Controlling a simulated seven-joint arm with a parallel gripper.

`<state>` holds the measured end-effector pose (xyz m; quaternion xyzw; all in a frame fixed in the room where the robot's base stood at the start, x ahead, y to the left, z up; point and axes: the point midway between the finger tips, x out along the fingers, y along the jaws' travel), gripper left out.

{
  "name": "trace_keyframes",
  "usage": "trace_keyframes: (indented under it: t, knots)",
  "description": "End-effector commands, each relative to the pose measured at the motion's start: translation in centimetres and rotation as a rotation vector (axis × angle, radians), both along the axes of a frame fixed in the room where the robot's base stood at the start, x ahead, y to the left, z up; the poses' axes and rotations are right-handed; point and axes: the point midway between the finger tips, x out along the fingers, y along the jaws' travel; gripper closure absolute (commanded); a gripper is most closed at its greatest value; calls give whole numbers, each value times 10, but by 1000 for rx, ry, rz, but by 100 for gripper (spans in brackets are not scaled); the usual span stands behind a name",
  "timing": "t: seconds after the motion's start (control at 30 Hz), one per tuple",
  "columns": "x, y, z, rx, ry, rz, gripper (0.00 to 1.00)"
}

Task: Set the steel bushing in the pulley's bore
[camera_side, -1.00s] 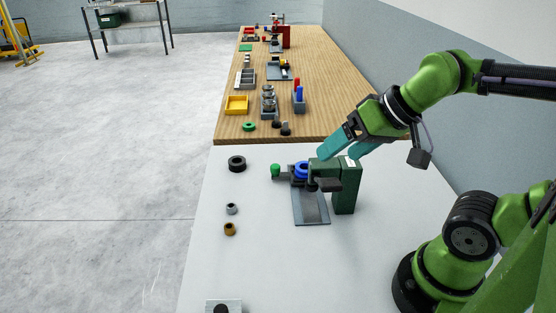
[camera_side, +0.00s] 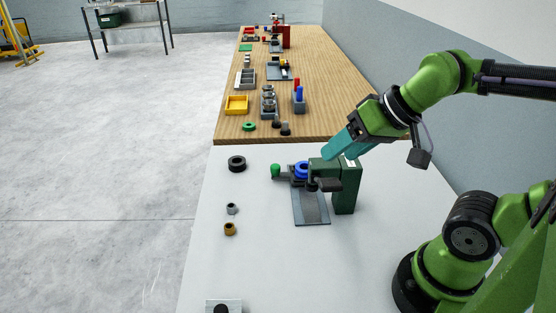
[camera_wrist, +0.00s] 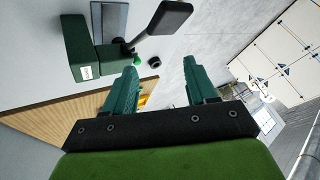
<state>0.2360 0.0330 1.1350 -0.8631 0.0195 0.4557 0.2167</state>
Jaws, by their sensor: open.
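The steel bushing (camera_side: 231,208) is a small grey ring on the left part of the white table in the side view. The pulley (camera_side: 301,171) is blue and sits at the dark green press, beside its head; its bore is too small to make out. My gripper (camera_side: 348,147) is above and behind the press with teal fingers pointing down to the left. In the wrist view my gripper (camera_wrist: 162,82) has its two fingers wide apart with nothing between them. The bushing and the pulley do not show in the wrist view.
The green press (camera_side: 346,186) stands on a grey plate (camera_side: 311,210). A brass bushing (camera_side: 229,229) and a black ring (camera_side: 237,163) lie near the steel one. A green knob (camera_side: 275,170) is left of the pulley. A wooden table behind holds trays and parts. The front middle is clear.

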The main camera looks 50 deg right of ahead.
Motion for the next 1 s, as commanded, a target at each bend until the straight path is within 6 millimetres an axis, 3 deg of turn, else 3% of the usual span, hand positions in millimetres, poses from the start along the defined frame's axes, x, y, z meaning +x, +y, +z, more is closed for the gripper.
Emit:
trace_keyframes:
  t: [0.17,0.27,0.57,0.8,1.0]
  knots:
    - [2,6,-11,1,48,25,43]
    - [17,13,-17,-3,107,57,43]
    - [106,42,-33,-70,317,150,43]
    - [184,72,-69,-176,456,182,43]
    - [230,87,-87,-252,501,168,43]
